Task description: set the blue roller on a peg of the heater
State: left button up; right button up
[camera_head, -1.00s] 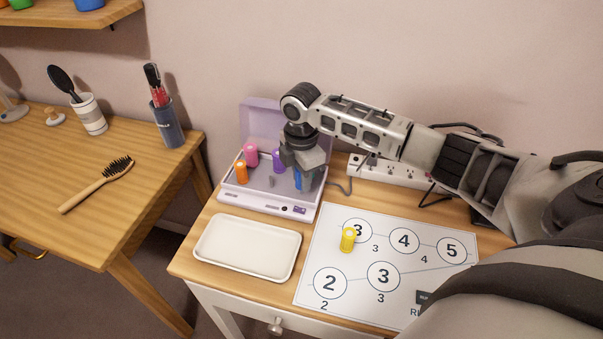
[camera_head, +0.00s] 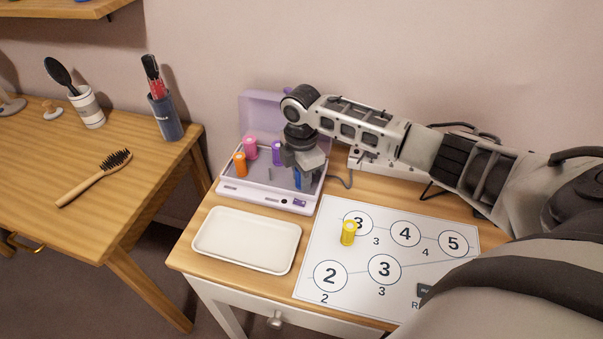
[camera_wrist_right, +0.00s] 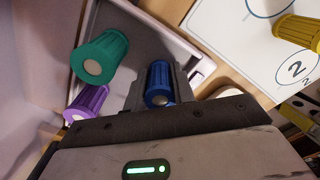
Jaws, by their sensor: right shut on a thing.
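The lilac heater (camera_head: 262,199) stands open at the back left of the small table. A pink roller (camera_head: 250,147), an orange roller (camera_head: 240,164) and a purple roller (camera_head: 278,153) stand upright in it. A bare grey peg (camera_head: 269,174) shows near its middle. My right gripper (camera_head: 300,177) is over the heater's right part, shut on the blue roller (camera_wrist_right: 158,84). The blue roller also shows below the gripper in the head view (camera_head: 297,181). I cannot tell whether it touches a peg. A green roller (camera_wrist_right: 100,57) stands beside it in the wrist view. My left gripper is out of view.
A white tray (camera_head: 222,262) lies in front of the heater. A yellow roller (camera_head: 348,233) stands on the numbered mat (camera_head: 330,303). A power strip (camera_head: 372,168) lies behind. A hairbrush (camera_head: 88,181) and two cups are on the left table.

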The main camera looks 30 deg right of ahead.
jog(key=o, duration=1)
jog(key=shift+f, duration=0.1)
jog(key=shift+o, duration=0.2)
notch_tip(320, 180, up, 16)
